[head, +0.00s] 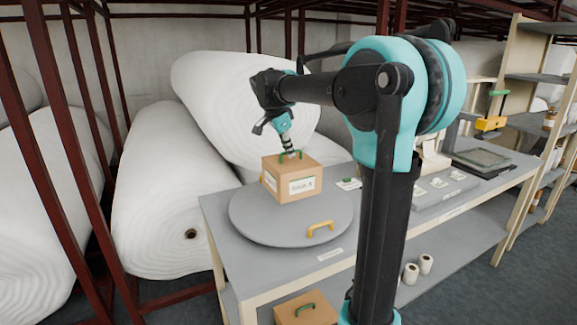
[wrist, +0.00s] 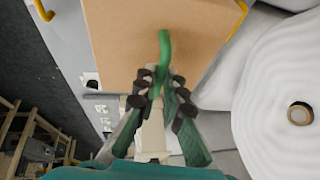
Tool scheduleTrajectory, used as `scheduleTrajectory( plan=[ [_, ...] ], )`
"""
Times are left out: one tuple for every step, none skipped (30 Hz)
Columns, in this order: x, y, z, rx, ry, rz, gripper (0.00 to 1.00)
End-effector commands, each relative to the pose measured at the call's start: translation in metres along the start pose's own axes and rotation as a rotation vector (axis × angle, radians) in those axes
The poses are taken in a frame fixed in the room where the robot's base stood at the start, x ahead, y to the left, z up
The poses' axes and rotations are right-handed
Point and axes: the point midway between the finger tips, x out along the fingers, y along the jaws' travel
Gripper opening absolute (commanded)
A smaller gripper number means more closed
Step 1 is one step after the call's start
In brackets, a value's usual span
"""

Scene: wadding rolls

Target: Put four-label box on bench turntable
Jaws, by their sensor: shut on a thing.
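The cardboard box (head: 297,189) with a green top handle and white labels on its visible sides is at the round grey turntable (head: 250,229) on the bench. Whether its base touches the turntable or is slightly above it I cannot tell. My gripper (head: 288,152) is above the box and shut on its green handle. In the wrist view the box top (wrist: 120,40) fills the upper middle, and my gripper (wrist: 160,92) closes around the green handle (wrist: 165,50). The turntable has a yellow handle (head: 320,229) near its front edge.
The grey bench (head: 333,268) has small items and a tray (head: 482,158) to the right. Another box (head: 305,308) with a green handle is low in front. Shelving (head: 540,78) is at the right.

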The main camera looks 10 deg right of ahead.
Motion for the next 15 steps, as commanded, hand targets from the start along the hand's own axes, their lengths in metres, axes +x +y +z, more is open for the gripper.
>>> scheduleTrajectory(
  plan=[
    [0.007, 0.001, 0.003, 0.000, 0.000, 0.000, 0.00],
    [0.009, 0.002, 0.004, 0.000, 0.000, 0.000, 0.00],
    [0.013, 0.002, 0.005, 0.000, 0.000, 0.000, 0.00],
    [0.015, 0.003, 0.006, 0.000, 0.000, 0.000, 0.00],
    [0.016, 0.003, 0.006, 0.000, 0.000, 0.000, 0.00],
    [0.017, 0.003, 0.007, 0.000, 0.000, 0.000, 0.00],
    [0.018, 0.003, 0.007, 0.000, 0.000, 0.000, 0.00],
    [0.020, 0.004, 0.008, 0.000, 0.000, 0.000, 0.00],
    [0.022, 0.004, 0.009, 0.000, 0.000, 0.000, 0.00],
    [0.025, 0.005, 0.010, 0.000, 0.000, 0.000, 0.00],
    [0.029, 0.006, 0.012, 0.000, 0.000, 0.000, 0.00],
    [0.033, 0.006, 0.014, 0.000, 0.000, 0.000, 0.00],
    [0.037, 0.007, 0.015, 0.000, 0.000, 0.000, 0.00],
    [0.041, 0.008, 0.017, 0.000, 0.000, 0.000, 0.00],
    [0.046, 0.009, 0.019, 0.000, 0.000, 0.000, 0.00]
  ],
)
